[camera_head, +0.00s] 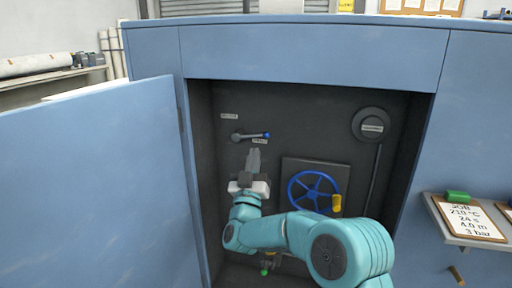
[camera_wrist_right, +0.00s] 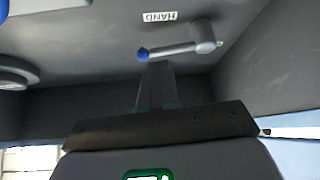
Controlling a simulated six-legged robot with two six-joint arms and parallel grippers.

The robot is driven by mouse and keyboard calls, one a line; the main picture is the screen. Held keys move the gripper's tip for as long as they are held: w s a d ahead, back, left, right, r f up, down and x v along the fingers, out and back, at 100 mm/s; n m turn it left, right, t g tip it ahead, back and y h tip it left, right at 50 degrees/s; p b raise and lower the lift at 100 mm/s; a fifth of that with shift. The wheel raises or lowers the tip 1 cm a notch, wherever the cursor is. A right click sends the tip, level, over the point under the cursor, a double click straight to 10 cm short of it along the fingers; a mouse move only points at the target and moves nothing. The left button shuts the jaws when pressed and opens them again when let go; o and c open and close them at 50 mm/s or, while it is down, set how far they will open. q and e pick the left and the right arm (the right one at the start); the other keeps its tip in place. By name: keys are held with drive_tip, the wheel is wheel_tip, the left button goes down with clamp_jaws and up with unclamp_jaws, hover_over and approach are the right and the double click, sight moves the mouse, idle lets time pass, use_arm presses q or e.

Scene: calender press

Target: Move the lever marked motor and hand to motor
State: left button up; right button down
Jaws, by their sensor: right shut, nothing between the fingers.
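The lever (camera_head: 250,136) is a grey bar on a round pivot at the back wall of the open cabinet. It points right, nearly level, and ends in a blue knob (camera_head: 266,135). A small label, seemingly MOTOR (camera_head: 229,116), is up and left of it; the HAND label (camera_head: 260,141) is just under the bar. In the right wrist view the lever (camera_wrist_right: 175,48) and HAND label (camera_wrist_right: 158,16) appear upside down. My right gripper (camera_head: 253,160) is shut and empty, just below the bar near the knob; its fingertips (camera_wrist_right: 157,68) show close to the knob. Contact cannot be told.
A blue handwheel (camera_head: 314,191) with a yellow grip is right of my gripper. A round dark dial (camera_head: 371,125) is above it. The open blue door (camera_head: 95,190) stands at left. A shelf (camera_head: 468,238) with a clipboard is at right. The cabinet's side walls bound the recess.

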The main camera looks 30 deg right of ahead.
sight(256, 136)
drive_tip(key=shift+x, duration=1.9)
drive_tip(key=shift+r+n+t+y, duration=0.3)
drive_tip(key=shift+n+t+y, duration=0.3)
drive_tip(key=shift+n, duration=0.4)
wheel_tip(256, 136, up, 3)
drive_tip(key=n+y+p, duration=0.1)
drive_tip(key=n+y, duration=0.1)
drive_tip(key=n, duration=0.1)
drive_tip(key=n+t+y+p, duration=0.1)
drive_tip(key=n+y, duration=0.1)
drive_tip(key=n, duration=0.1)
drive_tip(key=shift+f, duration=0.2)
drive_tip(key=w+r+n+y+p, duration=0.1)
drive_tip(key=n+y+p, duration=0.1)
drive_tip(key=n+p, duration=0.1)
drive_tip(key=a+r+n+g+y+p, duration=0.1)
drive_tip(key=n+y+p, duration=0.1)
drive_tip(key=n+p, duration=0.1)
drive_tip(key=w+a+r+n+y+p, duration=0.1)
drive_tip(key=n+y+p, duration=0.1)
drive_tip(key=n+p, duration=0.2)
drive_tip(key=shift+w+a+r+n+g, duration=0.1)
drive_tip(key=shift+w+r+n+g, duration=0.15)
drive_tip(key=shift+n+g, duration=0.2)
drive_tip(key=shift+f, duration=0.1)
